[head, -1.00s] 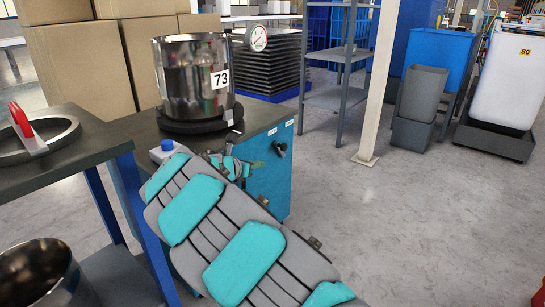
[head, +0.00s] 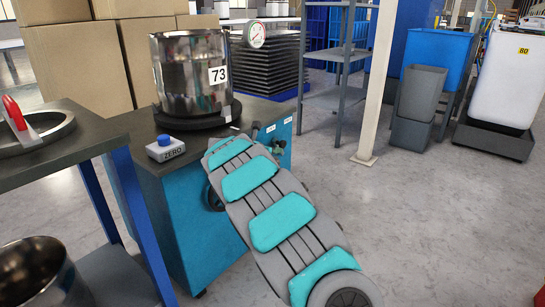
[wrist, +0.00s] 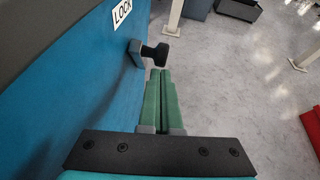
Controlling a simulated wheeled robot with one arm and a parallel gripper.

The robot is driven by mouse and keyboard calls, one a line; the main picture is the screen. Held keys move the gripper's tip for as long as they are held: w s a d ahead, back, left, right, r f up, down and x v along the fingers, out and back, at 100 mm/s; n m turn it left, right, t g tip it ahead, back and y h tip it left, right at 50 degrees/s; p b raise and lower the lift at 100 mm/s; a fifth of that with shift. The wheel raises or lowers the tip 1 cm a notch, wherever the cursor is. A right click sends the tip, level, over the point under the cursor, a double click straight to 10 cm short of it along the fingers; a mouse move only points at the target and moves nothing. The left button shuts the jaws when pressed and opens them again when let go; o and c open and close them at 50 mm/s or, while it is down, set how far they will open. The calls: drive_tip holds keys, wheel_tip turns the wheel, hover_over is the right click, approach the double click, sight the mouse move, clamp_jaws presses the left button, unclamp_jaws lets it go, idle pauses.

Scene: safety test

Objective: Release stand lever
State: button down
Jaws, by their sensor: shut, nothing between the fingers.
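The stand is a blue cabinet (head: 185,225) with a dark top. A small lever with a black knob (wrist: 155,52) sticks out from its side below a white LOCK label (wrist: 122,12) in the wrist view. In the head view a black knob (head: 278,147) shows on the cabinet's right side. My gripper (wrist: 160,75) is shut and empty, its green fingers together. The fingertips lie just below the knob in the wrist view; I cannot tell whether they touch it. In the head view my arm hides most of the gripper.
A steel pot marked 73 (head: 190,75) stands on the cabinet, near a ZERO button box (head: 165,150) and a dial gauge (head: 254,35). A side table (head: 50,150) stands at left. A pale post (head: 378,90) rises behind.

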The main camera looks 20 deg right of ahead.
idle(0.4)
drive_tip(key=shift+d+r+p, duration=0.15)
drive_tip(key=shift+r+p, duration=0.2)
drive_tip(key=shift+p, duration=0.75)
